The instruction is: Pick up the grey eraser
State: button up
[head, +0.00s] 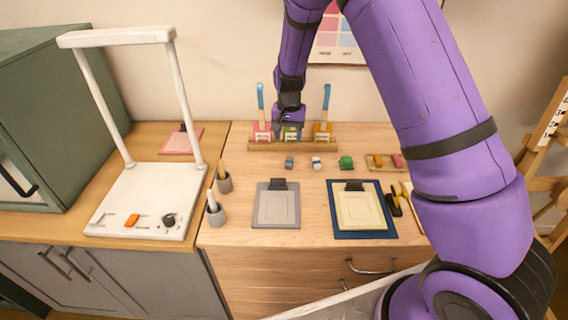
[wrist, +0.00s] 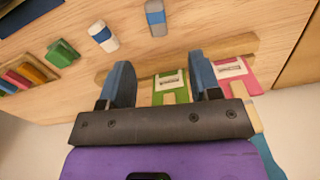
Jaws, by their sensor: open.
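The grey eraser has a blue band and lies on the wooden table in front of the rack; it shows in the head view (head: 289,163) and at the top of the wrist view (wrist: 157,20). My gripper (wrist: 161,76) is open and empty. In the wrist view its two blue-grey fingers stand apart over the wooden rack, with a green packet (wrist: 170,84) visible between them. The eraser lies beyond the fingertips, untouched. In the head view the gripper is over the rack behind the eraser, and its fingertips are hard to make out.
A white eraser with a blue band (head: 316,163) and a green lump (head: 346,162) lie to the right of the grey eraser. The rack (head: 265,147) holds pink, green and orange packets. Grey (head: 277,206) and cream (head: 361,211) panels lie in front.

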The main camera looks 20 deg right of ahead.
aim_at(289, 160)
notch_tip(289, 160, down, 10)
jog(key=shift+s+d+f, duration=0.1)
jog(key=shift+s+d, duration=0.05)
jog(key=c, duration=1)
